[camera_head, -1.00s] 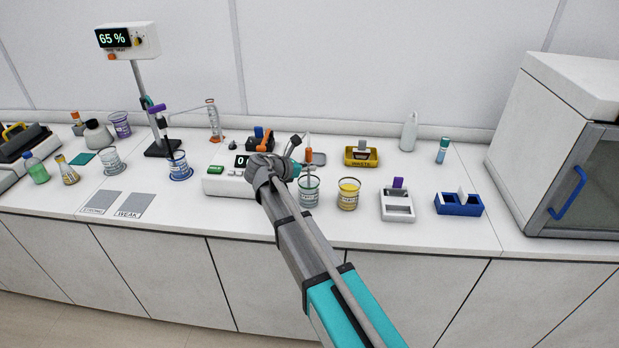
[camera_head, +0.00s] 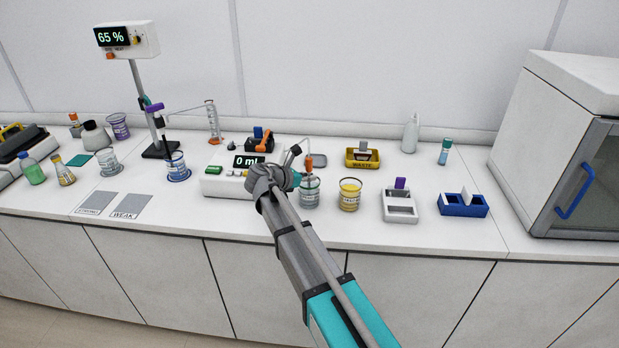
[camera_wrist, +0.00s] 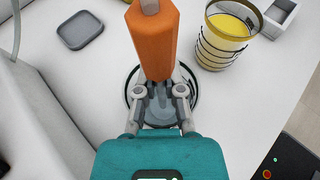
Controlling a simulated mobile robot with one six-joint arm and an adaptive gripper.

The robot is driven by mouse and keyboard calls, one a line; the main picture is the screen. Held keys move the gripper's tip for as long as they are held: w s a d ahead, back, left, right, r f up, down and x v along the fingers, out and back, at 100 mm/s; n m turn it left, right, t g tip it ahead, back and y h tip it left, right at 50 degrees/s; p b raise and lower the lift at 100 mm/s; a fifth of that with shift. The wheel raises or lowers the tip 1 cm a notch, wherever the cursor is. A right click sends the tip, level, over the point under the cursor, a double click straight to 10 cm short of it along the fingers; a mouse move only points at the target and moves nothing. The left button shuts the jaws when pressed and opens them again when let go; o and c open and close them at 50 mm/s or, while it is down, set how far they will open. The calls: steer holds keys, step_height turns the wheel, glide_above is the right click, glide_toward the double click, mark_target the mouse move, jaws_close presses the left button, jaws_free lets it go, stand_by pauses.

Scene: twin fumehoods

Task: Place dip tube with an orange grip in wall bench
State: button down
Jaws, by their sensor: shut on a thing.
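The dip tube's orange grip (camera_wrist: 153,42) is held between the fingers of my gripper (camera_wrist: 165,92) in the wrist view. The grip (camera_head: 309,162) also shows in the head view, with a thin line running up from it. My gripper (camera_head: 296,178) is shut on it, right over a glass beaker (camera_head: 309,195) of clear or grey liquid at the bench front. The beaker's rim (camera_wrist: 128,92) shows around the fingers in the wrist view. The tube's lower end is hidden, so I cannot tell its depth. The wall bench (camera_head: 260,222) carries everything.
A yellow-liquid beaker (camera_head: 350,196) stands close at right. A white dispenser (camera_head: 222,182) reading 0 ml stands left. Behind are a grey tray (camera_head: 318,160) and yellow waste bin (camera_head: 362,158). White (camera_head: 400,206) and blue (camera_head: 462,206) holders stand farther right.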

steer(key=c, duration=0.8)
jaws_free()
steer(key=shift+o, duration=0.2)
steer(key=shift+r, duration=0.1)
steer(key=p+v, duration=0.5)
steer(key=v, duration=0.7)
